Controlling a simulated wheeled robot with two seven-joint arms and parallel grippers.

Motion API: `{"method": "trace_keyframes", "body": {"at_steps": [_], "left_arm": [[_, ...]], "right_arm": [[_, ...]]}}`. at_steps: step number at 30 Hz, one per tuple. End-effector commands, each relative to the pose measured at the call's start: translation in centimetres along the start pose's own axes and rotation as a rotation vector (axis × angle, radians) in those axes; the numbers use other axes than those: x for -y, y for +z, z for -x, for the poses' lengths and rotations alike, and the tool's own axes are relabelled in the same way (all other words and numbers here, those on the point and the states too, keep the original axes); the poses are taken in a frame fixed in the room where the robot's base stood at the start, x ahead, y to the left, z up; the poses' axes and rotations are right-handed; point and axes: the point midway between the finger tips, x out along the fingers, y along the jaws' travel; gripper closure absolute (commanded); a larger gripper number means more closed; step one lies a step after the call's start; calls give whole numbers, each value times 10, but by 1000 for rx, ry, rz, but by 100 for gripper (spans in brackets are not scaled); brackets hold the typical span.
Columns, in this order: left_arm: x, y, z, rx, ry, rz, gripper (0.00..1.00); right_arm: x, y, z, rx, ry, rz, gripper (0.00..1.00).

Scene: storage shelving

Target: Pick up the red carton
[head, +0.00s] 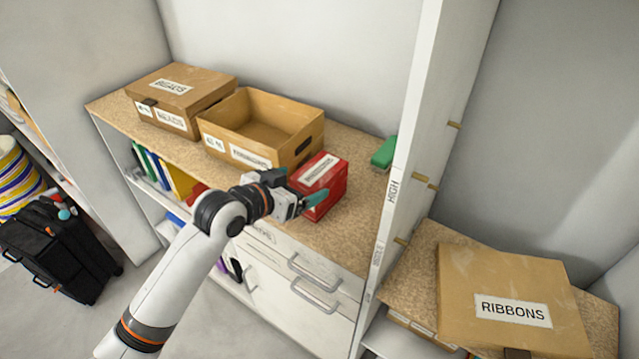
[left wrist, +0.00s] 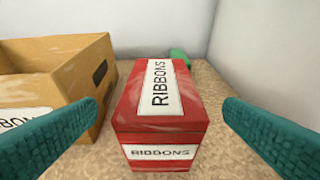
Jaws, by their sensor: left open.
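The red carton (head: 325,181) stands on the cork-like shelf top, with white labels on its top and front. In the left wrist view the red carton (left wrist: 158,112) is upright and centred, and its labels read RIBBONS. My left gripper (head: 300,193) is at the carton's near side in the head view. In the left wrist view its two teal fingers (left wrist: 147,135) are wide apart, one on each side of the carton's near end, with gaps between. It is open and empty. My right gripper is not in view.
An open cardboard box (head: 268,125) stands close left of the carton, with a closed box (head: 180,97) beyond it. A green object (head: 384,152) lies behind. A white upright panel (head: 405,150) bounds the right. A RIBBONS box (head: 505,285) sits lower right.

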Motion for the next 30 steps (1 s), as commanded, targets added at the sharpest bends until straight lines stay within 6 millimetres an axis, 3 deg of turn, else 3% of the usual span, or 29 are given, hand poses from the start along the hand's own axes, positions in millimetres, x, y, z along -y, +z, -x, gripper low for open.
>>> {"method": "trace_keyframes", "body": {"at_steps": [18, 27, 30], "left_arm": [[0, 5, -65, 0, 2, 0, 9], [0, 4, -70, 0, 2, -1, 9], [0, 4, -69, 0, 2, -1, 24]], "right_arm": [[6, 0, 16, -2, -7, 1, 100], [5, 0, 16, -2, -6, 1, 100], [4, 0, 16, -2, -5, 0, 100]]}}
